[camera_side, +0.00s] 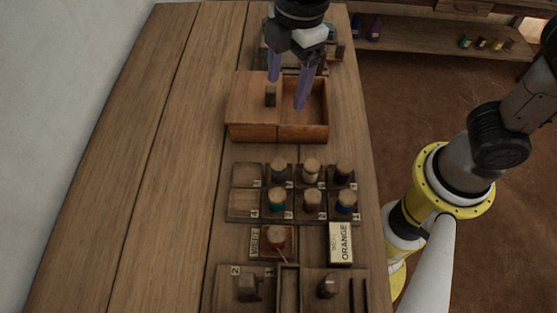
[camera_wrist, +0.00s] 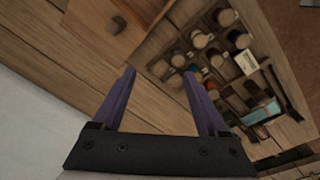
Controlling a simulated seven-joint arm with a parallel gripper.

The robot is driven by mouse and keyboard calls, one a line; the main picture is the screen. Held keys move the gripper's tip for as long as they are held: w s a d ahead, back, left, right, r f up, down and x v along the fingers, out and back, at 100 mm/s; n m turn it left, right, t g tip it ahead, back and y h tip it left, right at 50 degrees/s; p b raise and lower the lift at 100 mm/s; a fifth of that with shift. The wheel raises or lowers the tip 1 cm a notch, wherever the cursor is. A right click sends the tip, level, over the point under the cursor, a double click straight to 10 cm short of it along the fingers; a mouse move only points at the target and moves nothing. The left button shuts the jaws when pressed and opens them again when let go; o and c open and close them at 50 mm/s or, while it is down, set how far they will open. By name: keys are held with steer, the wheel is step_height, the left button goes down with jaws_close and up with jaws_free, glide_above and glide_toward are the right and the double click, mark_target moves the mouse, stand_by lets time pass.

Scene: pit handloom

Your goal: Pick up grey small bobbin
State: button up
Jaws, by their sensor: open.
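Several small bobbins with tan or brown tops stand upright in a sectioned wooden tray (camera_side: 246,190) at the middle of the table. The most grey-looking one (camera_side: 312,201) is in the tray's front row, between a teal-based bobbin (camera_side: 278,201) and a blue-based bobbin (camera_side: 346,203); I cannot tell for sure that it is the grey one. Bobbins also show small at the upper right of the wrist view (camera_wrist: 240,38). My gripper (camera_side: 288,93) is open and empty, pointing down above the wooden box, behind the tray. Its purple fingers stand apart in the wrist view (camera_wrist: 159,72).
The wooden box (camera_side: 252,132) has a lid with a knob (camera_side: 270,96) on its left half; its right half is open. In front of the tray are an orange-red bobbin (camera_side: 276,236), an ORANGE card (camera_side: 340,243) and numbered holders (camera_side: 226,290). The table's left side is clear.

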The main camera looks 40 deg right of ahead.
steer(key=n+g, duration=0.1)
steer(key=n, duration=0.1)
glide_toward(279, 164)
steer(key=shift+h, duration=0.3)
steer(key=f, duration=1)
steer(key=shift+a+f, duration=0.3)
steer(key=shift+f, duration=0.05)
jaws_close()
